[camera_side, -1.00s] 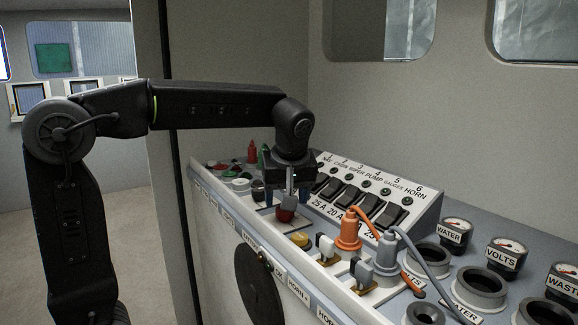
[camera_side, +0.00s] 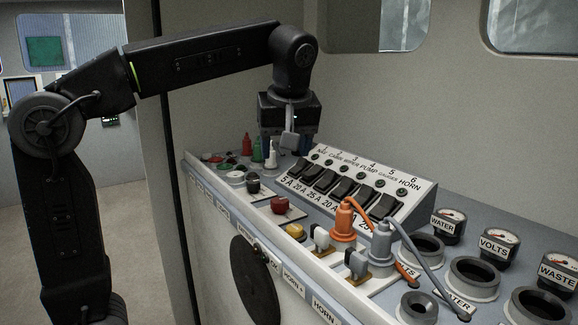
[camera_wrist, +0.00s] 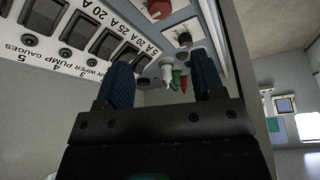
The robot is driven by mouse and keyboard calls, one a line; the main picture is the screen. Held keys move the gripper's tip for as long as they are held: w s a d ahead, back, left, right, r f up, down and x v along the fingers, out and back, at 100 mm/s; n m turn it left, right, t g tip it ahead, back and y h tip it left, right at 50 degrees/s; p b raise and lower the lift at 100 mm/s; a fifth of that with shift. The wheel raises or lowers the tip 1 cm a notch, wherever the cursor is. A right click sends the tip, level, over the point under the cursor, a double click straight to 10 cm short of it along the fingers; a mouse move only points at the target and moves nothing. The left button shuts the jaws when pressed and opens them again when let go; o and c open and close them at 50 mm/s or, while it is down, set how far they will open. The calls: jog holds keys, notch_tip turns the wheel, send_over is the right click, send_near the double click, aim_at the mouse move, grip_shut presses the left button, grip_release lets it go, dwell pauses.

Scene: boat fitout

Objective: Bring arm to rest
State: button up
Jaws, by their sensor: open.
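My gripper (camera_side: 287,142) is raised above the console, over the left end of the switch panel, and points down. In the wrist view its two blue-padded fingers (camera_wrist: 160,84) are apart with nothing held between them. The red knob (camera_side: 280,204) sits on its plate on the console's front ledge, below the gripper and clear of it; a red knob also shows at the top of the wrist view (camera_wrist: 158,9).
The sloped switch panel (camera_side: 372,183) has a row of black rocker switches. An orange plug (camera_side: 344,222) and a grey plug (camera_side: 381,243) with cables stand before it. Gauges (camera_side: 497,247) and empty round sockets are at right. Small bottles (camera_side: 247,146) stand at the back left.

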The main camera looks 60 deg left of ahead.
jog(key=s+d+f+m+t+h, duration=0.2)
jog(key=s+f+m, duration=0.4)
jog(key=s+f, duration=0.1)
jog(key=s+d+f+m+t+h, duration=0.2)
jog(key=s+d+f+m, duration=0.1)
jog(key=s+f+m, duration=0.4)
notch_tip(320, 180, down, 3)
jog(key=shift+s+r+m, duration=0.15)
jog(key=shift+s+m, duration=0.15)
jog(key=shift+d, duration=0.1)
